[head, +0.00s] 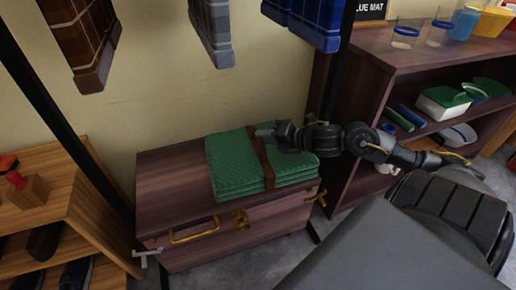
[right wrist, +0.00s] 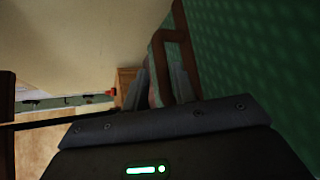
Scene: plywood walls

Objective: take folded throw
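The folded throw (head: 233,168) is green, quilted and stacked in layers, with a brown strap (head: 262,160) around its middle. It lies flat on a dark wooden chest (head: 165,192). In the right wrist view the throw (right wrist: 255,60) fills the right side, and the strap's brown handle loop (right wrist: 172,36) stands out from it. My right gripper (head: 265,133) is at the strap near the throw's back edge. Its fingers (right wrist: 160,85) look apart, with one leg of the loop between them; firm contact is not visible. My left gripper is not in view.
Garments (head: 212,30) hang from a rack above. A shelf unit (head: 375,60) with glasses and boxes stands at right, a shoe shelf (head: 60,205) at left. The chest has a brass handle (head: 195,232) and latch.

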